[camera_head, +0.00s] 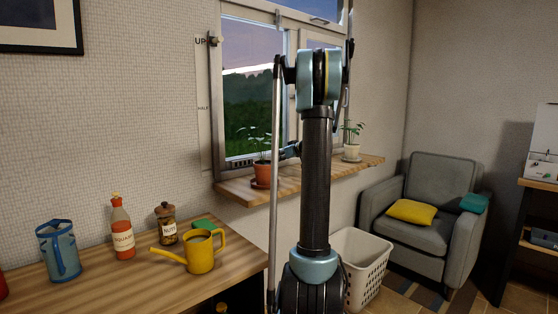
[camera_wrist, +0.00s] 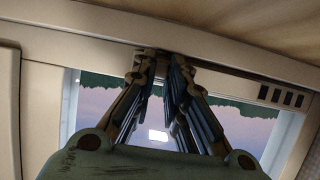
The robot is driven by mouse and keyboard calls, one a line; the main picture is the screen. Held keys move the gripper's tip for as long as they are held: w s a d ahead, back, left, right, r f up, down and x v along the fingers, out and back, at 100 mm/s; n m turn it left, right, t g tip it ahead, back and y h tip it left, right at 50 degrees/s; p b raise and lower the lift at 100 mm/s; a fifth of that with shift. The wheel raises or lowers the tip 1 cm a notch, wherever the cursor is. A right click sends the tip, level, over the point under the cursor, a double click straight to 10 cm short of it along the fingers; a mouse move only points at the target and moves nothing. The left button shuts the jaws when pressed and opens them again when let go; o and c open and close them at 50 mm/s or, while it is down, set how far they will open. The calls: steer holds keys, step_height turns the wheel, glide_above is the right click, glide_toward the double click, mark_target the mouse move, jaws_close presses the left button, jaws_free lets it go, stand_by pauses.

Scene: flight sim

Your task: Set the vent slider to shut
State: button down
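The window's vent strip runs along the bottom rail of the window frame, and its dark slots (camera_head: 240,162) show at the left end in the head view. In the wrist view, where the scene appears upside down, several uncovered slots (camera_wrist: 281,96) show to the right. My gripper (camera_wrist: 162,62) reaches the rail, with its fingertips close together and a narrow gap between them. A small dark piece, seemingly the vent slider (camera_wrist: 158,52), is at the fingertips, mostly hidden by them. I cannot tell whether the fingers press on it. In the head view my gripper (camera_head: 289,151) is small and partly behind my arm.
A potted plant (camera_head: 262,172) stands on the wooden sill (camera_head: 232,190) below the rail, near my gripper; another plant (camera_head: 352,146) is farther right. A marked lever (camera_head: 213,40) is left of the window. The counter holds a yellow watering can (camera_head: 200,255), bottle and jar.

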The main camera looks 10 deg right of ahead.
steer(key=shift+a, duration=0.1)
steer(key=s+a, duration=0.1)
steer(key=a, duration=0.2)
steer(key=s+a, duration=0.2)
steer(key=a, duration=0.1)
steer(key=s+a, duration=0.2)
steer(key=a, duration=0.1)
steer(key=shift+s, duration=0.15)
steer(key=c, duration=1.6)
jaws_free()
steer(key=shift+s+d, duration=0.1)
steer(key=v, duration=1.1)
steer(key=shift+s+d, duration=0.15)
steer(key=shift+s, duration=0.1)
steer(key=shift+r, duration=0.1)
